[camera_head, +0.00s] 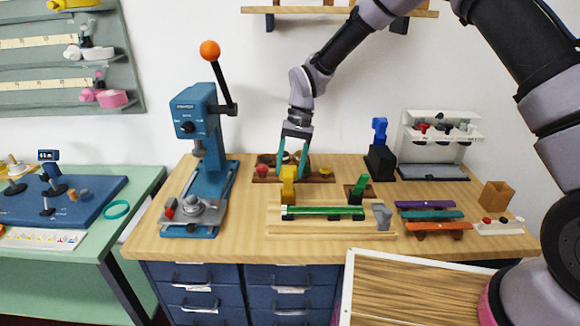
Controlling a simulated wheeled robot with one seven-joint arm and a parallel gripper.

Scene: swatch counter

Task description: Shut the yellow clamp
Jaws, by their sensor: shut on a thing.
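The yellow clamp (289,187) stands upright at the left part of a light wooden jig (345,230) on the bench. A green strip (325,211) lies along the jig, and the clamp's foot is by its left end. My gripper (291,169) reaches down from above with its teal fingers on either side of the clamp's upper part. It is shut on the yellow clamp, with the fingers a little apart. The exact contact is too small to see. A green clamp (358,189) leans up to the right, and a grey clamp (383,216) is at the jig's right end.
A blue press (208,150) with an orange-knobbed lever stands to the left. A dark wooden rack (322,176) is behind my gripper. Purple, teal and orange strips (430,215) lie to the right. A blue-handled tool (380,150) stands behind. The bench's front strip is clear.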

